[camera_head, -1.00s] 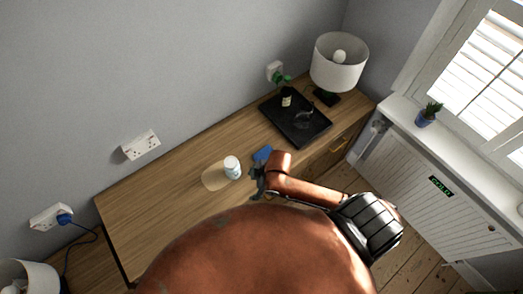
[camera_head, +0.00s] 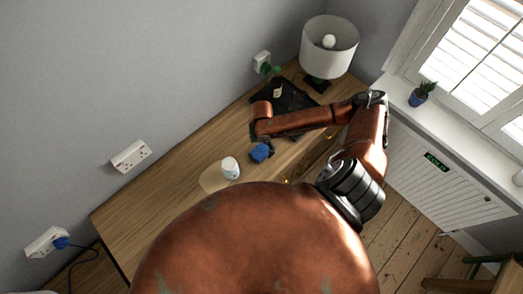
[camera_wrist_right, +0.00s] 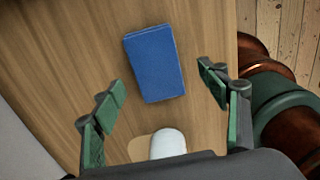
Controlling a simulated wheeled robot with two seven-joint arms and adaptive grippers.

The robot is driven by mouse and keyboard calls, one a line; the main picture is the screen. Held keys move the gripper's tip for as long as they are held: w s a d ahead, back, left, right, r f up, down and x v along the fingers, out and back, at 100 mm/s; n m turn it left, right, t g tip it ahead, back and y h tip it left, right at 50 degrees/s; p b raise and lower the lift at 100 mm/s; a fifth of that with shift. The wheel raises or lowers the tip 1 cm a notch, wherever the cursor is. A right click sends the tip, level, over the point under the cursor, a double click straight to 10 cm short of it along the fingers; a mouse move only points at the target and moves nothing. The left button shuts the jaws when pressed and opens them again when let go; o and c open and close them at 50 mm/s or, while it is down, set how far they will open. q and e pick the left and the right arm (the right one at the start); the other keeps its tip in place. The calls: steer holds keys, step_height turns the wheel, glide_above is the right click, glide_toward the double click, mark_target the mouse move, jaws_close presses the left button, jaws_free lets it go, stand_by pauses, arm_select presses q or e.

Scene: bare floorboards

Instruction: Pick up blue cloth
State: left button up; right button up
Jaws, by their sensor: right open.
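The blue cloth (camera_head: 260,153), a flat folded rectangle, lies on the wooden desk (camera_head: 150,215), just right of a white bottle. In the right wrist view the cloth (camera_wrist_right: 155,65) lies whole and uncovered on the wood, framed between the two fingers. My right gripper (camera_wrist_right: 162,79) is open and empty, with one green-padded finger to each side of the cloth and apart from it. In the head view the right gripper (camera_head: 269,145) is small and dark beside the cloth, partly hidden by the arm. My left gripper is not in view.
The white bottle (camera_head: 230,168) stands close to the cloth; its top (camera_wrist_right: 168,143) shows in the wrist view. A black tray (camera_head: 297,97) with a small dark bottle (camera_head: 277,87) and a white-shaded lamp (camera_head: 329,40) are behind. The desk's left part is clear.

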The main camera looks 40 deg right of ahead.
mark_target(262, 150)
steer(key=f, duration=0.3)
steer(key=shift+w+d+f, duration=0.1)
steer(key=shift+w+f, duration=0.15)
steer(key=shift+f, duration=0.55)
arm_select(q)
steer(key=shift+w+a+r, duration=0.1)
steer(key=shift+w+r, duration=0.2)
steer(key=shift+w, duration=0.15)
arm_select(e)
steer(key=c, duration=1.2)
steer(key=shift+r, duration=0.6)
steer(key=s+a+r, duration=0.1)
steer(key=r, duration=0.1)
steer(key=s+a+r, duration=0.1)
steer(key=r, duration=0.2)
steer(key=a+r, duration=0.1)
steer(key=r, duration=0.1)
steer(key=shift+s+a+r, duration=0.25)
steer(key=shift+s+a, duration=0.05)
steer(key=shift+s, duration=0.1)
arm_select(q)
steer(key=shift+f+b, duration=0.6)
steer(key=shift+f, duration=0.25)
arm_select(e)
steer(key=s+a+r, duration=0.4)
steer(key=s+a, duration=0.2)
steer(key=a, duration=0.1)
steer(key=shift+a+r, duration=0.2)
